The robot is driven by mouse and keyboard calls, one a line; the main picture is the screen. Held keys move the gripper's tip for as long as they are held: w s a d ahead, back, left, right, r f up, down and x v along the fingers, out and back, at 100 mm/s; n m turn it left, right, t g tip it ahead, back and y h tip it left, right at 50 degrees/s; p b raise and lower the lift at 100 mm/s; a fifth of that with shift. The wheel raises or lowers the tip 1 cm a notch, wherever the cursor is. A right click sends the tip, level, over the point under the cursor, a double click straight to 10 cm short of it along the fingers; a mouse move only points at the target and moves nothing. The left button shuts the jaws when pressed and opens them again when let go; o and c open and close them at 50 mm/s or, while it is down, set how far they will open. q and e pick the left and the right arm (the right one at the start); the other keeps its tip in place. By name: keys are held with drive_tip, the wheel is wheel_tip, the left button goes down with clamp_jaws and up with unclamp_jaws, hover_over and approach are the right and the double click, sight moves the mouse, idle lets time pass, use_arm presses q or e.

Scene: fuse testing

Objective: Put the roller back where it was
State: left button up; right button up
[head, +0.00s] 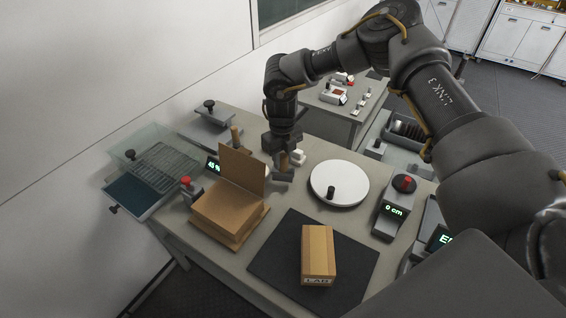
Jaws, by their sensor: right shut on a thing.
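My right gripper (283,150) points down over the table, behind the round white plate and to the right of the upright cardboard flap. It is shut on what looks like the roller (281,175), a small grey piece with a brown handle (284,161). The roller hangs low near the tabletop; I cannot tell whether it touches it. The fingers are small and partly hidden. My left gripper is not in view.
A taped box (318,252) lies on a black mat (270,262). A small white block (298,157) is beside the gripper.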

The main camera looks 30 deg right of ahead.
wheel_tip(320, 180, down, 2)
drive_tip(key=shift+f+p, duration=0.15)
drive_tip(key=shift+p, duration=0.15)
drive_tip(key=shift+w+f, duration=0.15)
drive_tip(key=shift+f, duration=0.1)
drive_tip(key=o, duration=0.9)
drive_tip(key=shift+o, duration=0.2)
